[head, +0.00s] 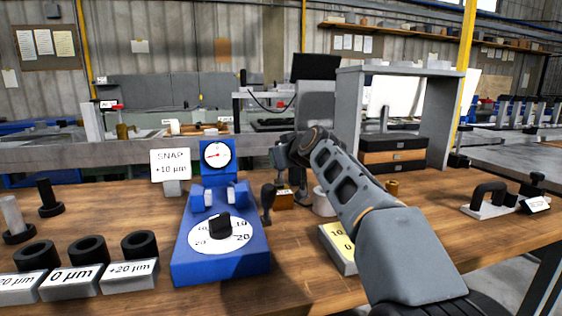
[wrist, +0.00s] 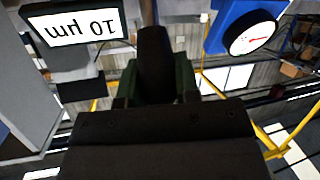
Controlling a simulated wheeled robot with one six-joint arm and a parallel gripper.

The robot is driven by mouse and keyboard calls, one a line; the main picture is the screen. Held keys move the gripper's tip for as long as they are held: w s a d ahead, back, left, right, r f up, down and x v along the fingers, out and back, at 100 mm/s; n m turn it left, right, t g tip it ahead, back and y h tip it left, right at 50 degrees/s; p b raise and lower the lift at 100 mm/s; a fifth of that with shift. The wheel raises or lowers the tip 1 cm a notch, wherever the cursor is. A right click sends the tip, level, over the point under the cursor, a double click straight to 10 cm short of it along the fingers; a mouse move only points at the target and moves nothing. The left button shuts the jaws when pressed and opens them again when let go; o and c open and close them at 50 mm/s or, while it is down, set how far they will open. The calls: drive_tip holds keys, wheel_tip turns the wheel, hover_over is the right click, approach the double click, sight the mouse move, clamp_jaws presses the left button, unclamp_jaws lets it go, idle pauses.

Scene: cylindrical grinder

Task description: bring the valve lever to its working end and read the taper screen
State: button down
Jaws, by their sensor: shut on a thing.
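My gripper (head: 280,157) is above the middle of the bench, at the back. In the wrist view its jaws are shut on a dark upright bar (wrist: 153,60), which I take to be the valve lever. In the head view a small brass-coloured block (head: 284,198) with a label stands below the gripper; my gripper and wrist hide much of the lever there. A dark-framed screen (wrist: 73,27) in the wrist view shows "10 µm", upside down. I cannot tell whether it is the taper screen. A dark monitor (head: 316,66) stands behind the bench.
A blue gauge stand (head: 220,265) with a dial and black knob is left of my arm. A sign (head: 170,164) reads "SNAP +10 µm". Several black rings (head: 88,250) sit at front left. A grey frame (head: 350,120) stands behind my arm.

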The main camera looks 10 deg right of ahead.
drive_tip(key=c, duration=0.8)
unclamp_jaws()
drive_tip(key=shift+c, duration=0.2)
drive_tip(key=p+v, duration=0.1)
drive_tip(key=v, duration=1.3)
